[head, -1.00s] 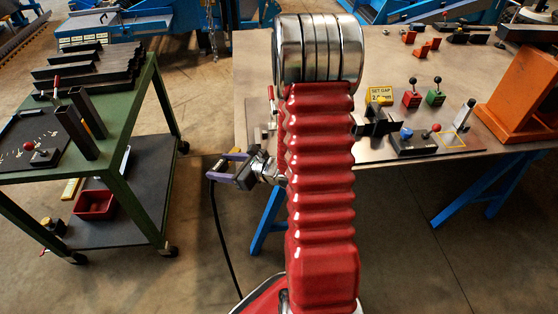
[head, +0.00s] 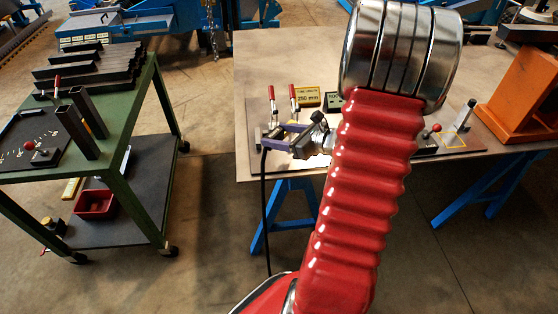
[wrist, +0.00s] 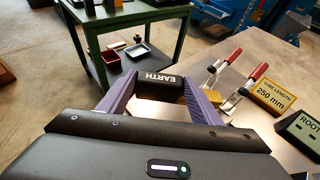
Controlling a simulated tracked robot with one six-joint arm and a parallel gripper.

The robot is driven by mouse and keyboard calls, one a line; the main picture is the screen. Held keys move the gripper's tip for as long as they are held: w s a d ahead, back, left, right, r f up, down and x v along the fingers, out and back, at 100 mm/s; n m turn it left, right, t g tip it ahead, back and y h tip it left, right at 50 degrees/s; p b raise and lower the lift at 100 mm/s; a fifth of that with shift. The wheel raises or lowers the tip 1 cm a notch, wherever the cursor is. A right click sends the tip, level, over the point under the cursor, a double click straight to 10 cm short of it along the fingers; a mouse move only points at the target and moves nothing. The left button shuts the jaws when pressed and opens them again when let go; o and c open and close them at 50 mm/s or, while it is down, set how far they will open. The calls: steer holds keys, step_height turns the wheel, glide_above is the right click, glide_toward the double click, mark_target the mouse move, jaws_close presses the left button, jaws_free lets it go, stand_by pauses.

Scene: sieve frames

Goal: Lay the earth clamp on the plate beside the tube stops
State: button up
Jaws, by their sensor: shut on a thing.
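The earth clamp, a black block lettered EARTH (wrist: 158,86), is between the purple fingers of my gripper (wrist: 160,98) in the wrist view. In the head view, my gripper (head: 268,138) is at the table's front left edge, and the clamp is too small to make out there. A black cable (head: 265,205) hangs from the gripper toward the floor. The plate (head: 255,108) lies on the table beyond the gripper, partly hidden by my arm. I cannot clearly pick out the tube stops.
A yellow TUBE LENGTH 250 mm sign (head: 308,97) and a dark ROOT sign (wrist: 302,130) stand behind the toggle clamps. An orange angle block (head: 520,95) is at right. A green trolley (head: 135,110) stands left, across a floor gap. My arm hides the table's middle.

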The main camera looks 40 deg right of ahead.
steer(key=shift+f, duration=2.9)
steer(key=shift+f, duration=0.15)
steer(key=shift+f, duration=1.95)
steer(key=shift+f, duration=0.1)
steer(key=o, duration=1.3)
steer(key=v, duration=1.2)
